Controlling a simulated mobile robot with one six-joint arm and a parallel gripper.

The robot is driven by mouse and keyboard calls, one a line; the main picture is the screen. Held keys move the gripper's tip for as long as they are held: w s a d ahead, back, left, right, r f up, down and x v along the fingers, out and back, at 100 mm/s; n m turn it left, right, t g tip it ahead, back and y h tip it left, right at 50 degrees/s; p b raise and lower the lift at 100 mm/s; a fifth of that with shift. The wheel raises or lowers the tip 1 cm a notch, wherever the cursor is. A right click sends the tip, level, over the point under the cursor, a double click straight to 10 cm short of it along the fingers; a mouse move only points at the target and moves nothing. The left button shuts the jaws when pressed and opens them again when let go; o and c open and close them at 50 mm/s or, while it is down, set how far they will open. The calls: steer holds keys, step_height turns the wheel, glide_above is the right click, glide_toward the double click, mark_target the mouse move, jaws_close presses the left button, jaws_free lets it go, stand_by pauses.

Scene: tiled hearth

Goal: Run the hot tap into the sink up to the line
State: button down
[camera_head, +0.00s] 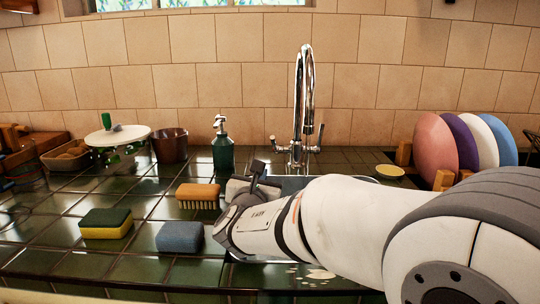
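A chrome tap (305,95) with a tall arched spout stands at the back of the counter against the tiled wall. It has a lever on each side, the left lever (277,143) and the right lever (320,137); I cannot tell which is hot. The sink (292,184) lies in front of the tap, mostly hidden behind my white arm. Its inside, any water and the line are not visible. My gripper (257,173) is over the sink's left side, in front of and below the tap, apart from both levers. Its fingers are small and dark; their opening is unclear.
A green soap bottle (222,147) stands left of the tap. A brush (198,196), a grey-blue sponge (180,237) and a green-yellow sponge (106,223) lie on the left counter. A yellow dish (390,171) and racked plates (436,150) stand right.

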steer(key=w+d+r+b, duration=0.2)
steer(key=w+r, duration=0.1)
steer(key=w, duration=0.8)
steer(key=shift+w, duration=0.25)
steer(key=shift+r+p, duration=0.15)
steer(key=shift+p, duration=0.25)
